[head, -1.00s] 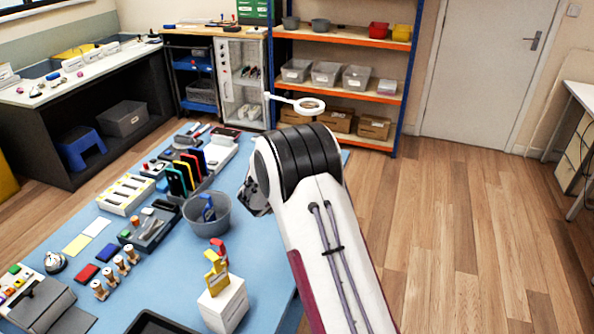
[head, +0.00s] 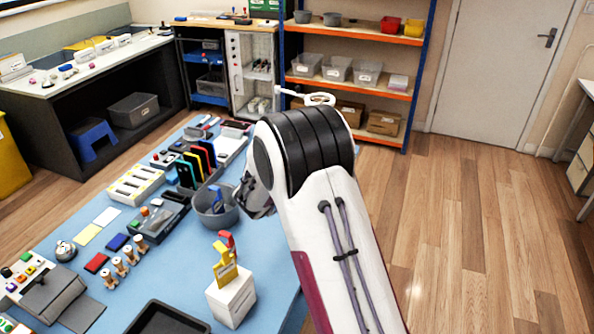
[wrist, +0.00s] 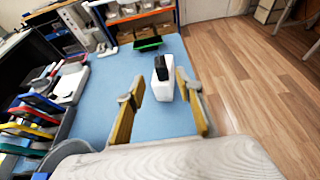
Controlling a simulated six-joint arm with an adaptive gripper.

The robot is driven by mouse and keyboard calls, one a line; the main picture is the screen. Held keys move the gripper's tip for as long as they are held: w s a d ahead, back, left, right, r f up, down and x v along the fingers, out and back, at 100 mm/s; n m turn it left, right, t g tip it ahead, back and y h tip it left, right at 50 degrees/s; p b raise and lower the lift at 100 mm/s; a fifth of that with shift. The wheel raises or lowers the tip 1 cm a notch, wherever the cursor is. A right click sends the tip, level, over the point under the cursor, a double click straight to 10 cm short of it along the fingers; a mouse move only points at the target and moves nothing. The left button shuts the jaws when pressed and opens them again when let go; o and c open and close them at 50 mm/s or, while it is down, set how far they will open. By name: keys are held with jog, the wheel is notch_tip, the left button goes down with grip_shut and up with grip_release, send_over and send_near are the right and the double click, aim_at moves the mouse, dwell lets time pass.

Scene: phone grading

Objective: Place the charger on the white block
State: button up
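In the wrist view, a small upright black piece (wrist: 161,68) stands at the far end of a white block-shaped object (wrist: 163,91) on the blue table. I cannot tell for sure whether the black piece is the charger. My gripper (wrist: 160,76) is open, its two yellowish fingers on either side of these in the picture; contact is not visible. In the head view, my arm hides that spot and the fingertips. Another white block (head: 231,299) stands near the table's front right edge, with a yellow piece (head: 225,265) and a red piece on top.
A grey bin (head: 214,207) and a rack of coloured phones (head: 196,163) stand left of my arm. A black tray (head: 168,318) lies at the front. In the wrist view, a dark item with a green edge (wrist: 148,44) is beyond the white object.

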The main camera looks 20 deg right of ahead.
dwell(0.3)
jog(key=a+r+n+t+y, duration=0.2)
jog(key=a+r+n+y, duration=0.1)
jog(key=a+r+n, duration=0.35)
jog(key=s+a+r+n+y, duration=0.7)
jog(key=s+a+r+n, duration=0.5)
jog(key=n, duration=0.6)
jog(key=s+d+f+n+g, duration=0.1)
jog(key=s+f+n+g, duration=0.1)
jog(key=s+n, duration=0.8)
jog(key=s+d+f+n+g, duration=0.1)
jog(key=s+f+n+g, duration=0.2)
jog(key=s+n, duration=0.7)
jog(key=s, duration=1.3)
jog(key=shift+s+g+h, duration=0.3)
jog(key=shift+g, duration=0.1)
jog(key=shift+d+f+n, duration=0.1)
jog(key=shift+n, duration=0.15)
